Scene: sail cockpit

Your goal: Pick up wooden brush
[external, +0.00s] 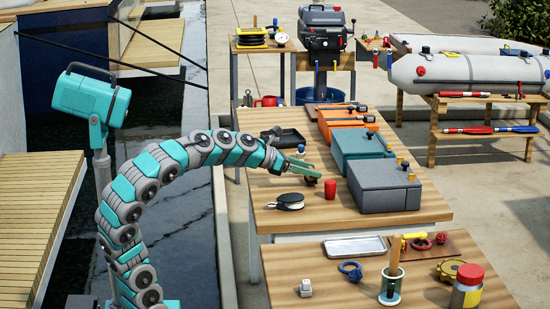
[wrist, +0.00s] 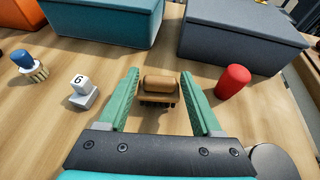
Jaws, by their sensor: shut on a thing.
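The wooden brush (wrist: 160,84) has a rounded brown wooden body with dark bristles pointing down. In the wrist view it is between the two green fingers of my gripper (wrist: 162,76), which is shut on it. In the external view my gripper (external: 316,171) is low over the middle workbench, and the brush (external: 310,181) is a small brown shape mostly hidden by the fingers. I cannot tell whether the bristles touch the bench.
A red cup (wrist: 233,82) stands close to the right. A white numbered block (wrist: 84,94) and a blue-handled brush (wrist: 27,65) stand to the left. Teal (wrist: 100,20) and grey (wrist: 243,38) boxes block the far side. A black pulley (external: 288,201) lies in front.

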